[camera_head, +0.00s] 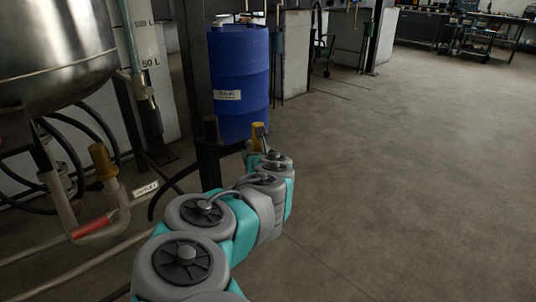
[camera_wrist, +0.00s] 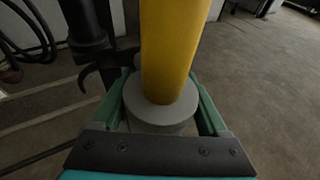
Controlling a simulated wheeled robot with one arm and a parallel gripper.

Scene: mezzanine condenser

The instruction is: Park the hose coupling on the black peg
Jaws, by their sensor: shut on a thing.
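My gripper (camera_wrist: 160,118) is shut on the hose coupling (camera_wrist: 172,50), a yellow cylinder rising from a round grey collar. The green fingers lie on either side of the collar. In the head view the yellow top of the coupling (camera_head: 258,134) shows upright at the far end of my arm, just in front of the blue drum. The black peg (camera_head: 211,130) appears to be the short upright dark cylinder to the left of the coupling, by a dark post. It appears at the upper left in the wrist view (camera_wrist: 82,20). Coupling and peg look apart.
A blue drum (camera_head: 240,80) stands behind my gripper. A steel vessel (camera_head: 50,50) and pipework with a brass-coloured fitting (camera_head: 102,162) and red sleeve (camera_head: 92,228) are at left. A dark curved hose or hook (camera_head: 160,198) hangs near the post. Floor at right is clear.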

